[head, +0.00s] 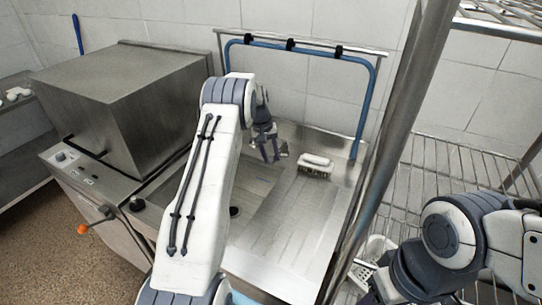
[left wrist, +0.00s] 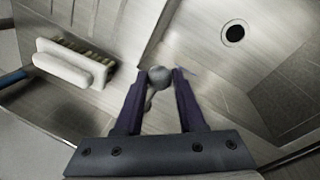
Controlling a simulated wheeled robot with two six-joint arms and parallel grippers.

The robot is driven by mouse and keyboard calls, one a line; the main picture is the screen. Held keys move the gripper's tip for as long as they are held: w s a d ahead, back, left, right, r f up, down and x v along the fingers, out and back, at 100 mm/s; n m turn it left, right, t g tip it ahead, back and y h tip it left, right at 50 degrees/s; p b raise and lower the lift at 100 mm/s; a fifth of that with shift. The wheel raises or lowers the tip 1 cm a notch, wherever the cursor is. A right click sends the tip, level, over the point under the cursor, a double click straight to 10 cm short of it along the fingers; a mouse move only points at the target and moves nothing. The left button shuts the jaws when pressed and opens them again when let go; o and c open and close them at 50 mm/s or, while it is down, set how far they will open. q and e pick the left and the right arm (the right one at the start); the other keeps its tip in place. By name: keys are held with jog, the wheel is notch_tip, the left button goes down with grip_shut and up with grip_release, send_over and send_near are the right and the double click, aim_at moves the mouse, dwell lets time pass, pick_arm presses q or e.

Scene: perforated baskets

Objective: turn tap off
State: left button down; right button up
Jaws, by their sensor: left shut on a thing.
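The tap shows in the left wrist view as a small grey metal piece with a rounded knob (left wrist: 159,75) between the dark fingers. My left gripper (left wrist: 158,85) is shut on this tap part. In the head view my left gripper (head: 270,155) is over the steel sink, near its back, and the tap is mostly hidden by the fingers and arm.
A white brush (head: 316,165) lies on the sink's drainboard (head: 290,225), right of the left gripper. A blue hose (head: 368,100) arches behind. A steel box machine (head: 120,90) stands left. A metal post (head: 395,140) and wire rack (head: 450,165) are right, with a white perforated basket (head: 374,250) below.

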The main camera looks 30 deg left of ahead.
pick_arm(q)
jog(key=shift+w+a+r, duration=0.1)
jog(key=shift+a, duration=0.05)
jog(key=c, duration=0.5)
grip_release()
notch_tip(320, 180, up, 10)
jog(key=s+a+b, duration=0.1)
jog(key=shift+a+b, duration=0.3)
jog(key=shift+a, duration=0.05)
jog(key=shift+s, duration=0.1)
